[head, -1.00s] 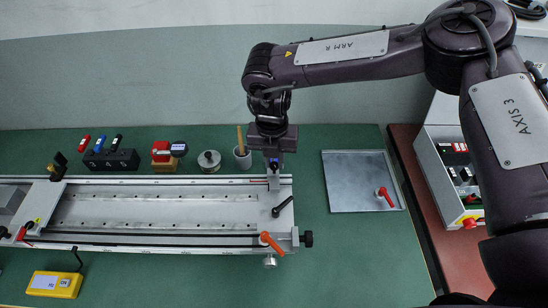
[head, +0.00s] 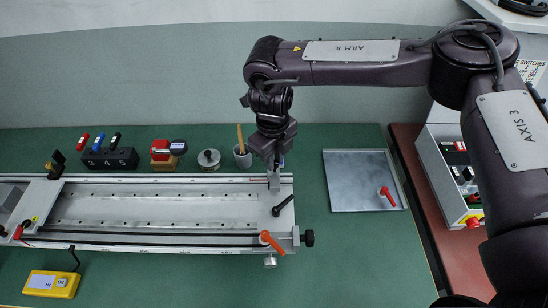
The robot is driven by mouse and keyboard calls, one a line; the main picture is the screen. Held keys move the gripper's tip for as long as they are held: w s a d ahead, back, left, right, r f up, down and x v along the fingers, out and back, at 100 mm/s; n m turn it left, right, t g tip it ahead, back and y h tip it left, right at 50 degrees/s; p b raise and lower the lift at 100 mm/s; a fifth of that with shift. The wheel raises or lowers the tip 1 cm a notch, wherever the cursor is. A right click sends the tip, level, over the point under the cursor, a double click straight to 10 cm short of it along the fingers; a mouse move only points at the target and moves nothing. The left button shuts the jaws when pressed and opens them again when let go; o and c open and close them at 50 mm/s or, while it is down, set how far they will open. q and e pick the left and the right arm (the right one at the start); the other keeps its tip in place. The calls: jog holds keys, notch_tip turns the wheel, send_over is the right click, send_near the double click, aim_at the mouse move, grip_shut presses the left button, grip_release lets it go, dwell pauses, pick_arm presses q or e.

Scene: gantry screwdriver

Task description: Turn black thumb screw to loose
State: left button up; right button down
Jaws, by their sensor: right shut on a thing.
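My right gripper (head: 275,164) comes down from above at the back right corner of the long metal gantry rail (head: 150,187). Its fingers are shut on the small black thumb screw at the top of a short metal post (head: 273,181). The fingers hide the screw almost wholly, so its angle cannot be told. A black lever (head: 283,205) sits on the end plate just in front, apart from the gripper. A black knob (head: 307,238) is at the rail's right end. My left gripper is not in view.
An orange lever (head: 271,242) is at the rail's front right. A cup (head: 242,158) and a metal weight (head: 209,160) stand close behind the rail. A metal plate (head: 352,170) with a red lever (head: 387,197) lies to the right. Bare green mat (head: 365,255) is in front of it.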

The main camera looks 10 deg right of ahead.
jog(key=n+b, duration=0.1)
jog(key=n, duration=0.3)
jog(key=shift+n, duration=0.3)
jog(key=shift+r+n+b, duration=0.1)
jog(key=shift+n+b, duration=0.3)
jog(key=shift+n, duration=1.9)
jog(key=c, duration=1.3)
grip_release()
jog(key=shift+s, duration=0.1)
